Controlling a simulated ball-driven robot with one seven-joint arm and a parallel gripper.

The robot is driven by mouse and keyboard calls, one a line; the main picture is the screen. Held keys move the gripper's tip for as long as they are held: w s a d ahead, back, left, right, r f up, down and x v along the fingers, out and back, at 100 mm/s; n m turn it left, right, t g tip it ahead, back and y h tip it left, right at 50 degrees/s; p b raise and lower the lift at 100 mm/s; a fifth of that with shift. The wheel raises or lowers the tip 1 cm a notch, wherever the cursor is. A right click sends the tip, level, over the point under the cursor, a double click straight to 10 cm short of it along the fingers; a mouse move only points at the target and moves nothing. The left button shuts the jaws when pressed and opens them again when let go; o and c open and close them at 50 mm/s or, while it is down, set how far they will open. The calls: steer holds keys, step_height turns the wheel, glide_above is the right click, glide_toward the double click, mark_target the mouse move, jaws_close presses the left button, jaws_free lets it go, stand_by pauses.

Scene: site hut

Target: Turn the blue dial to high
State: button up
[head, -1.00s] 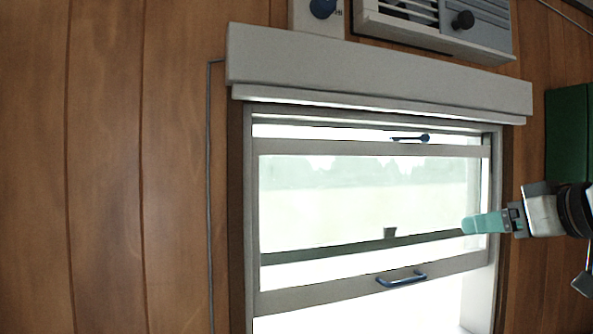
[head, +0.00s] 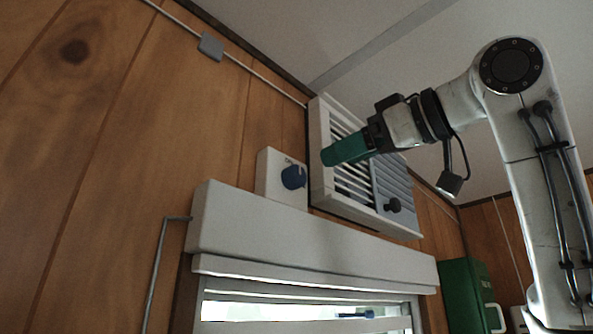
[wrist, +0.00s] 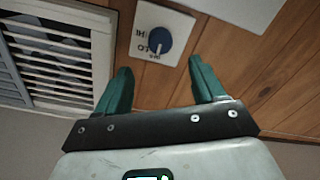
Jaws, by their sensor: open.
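The blue dial (head: 293,177) sits on a small white box (head: 268,180) on the wood wall, above the window's housing and left of the vent. In the wrist view the dial (wrist: 159,41) shows on its white plate (wrist: 178,22), with partly readable lettering that looks like HI and LO. My gripper (head: 328,156) is up in front of the vent, to the right of the dial and apart from it. In the wrist view my gripper's two green fingers (wrist: 160,75) are spread with nothing between them, and the dial lies beyond the gap.
A louvred vent unit (head: 345,180) with a black knob (head: 393,205) is right of the dial. A white window housing (head: 290,235) juts out just below. A green box (head: 466,295) hangs lower right.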

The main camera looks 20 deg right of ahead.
mark_target(300, 174)
steer(key=p+x, duration=0.3)
steer(key=x, duration=0.6)
steer(key=shift+w+a, duration=0.1)
steer(key=shift+w, duration=0.1)
steer(key=shift+c, duration=0.5)
steer(key=c, duration=1)
steer(key=shift+o, duration=0.2)
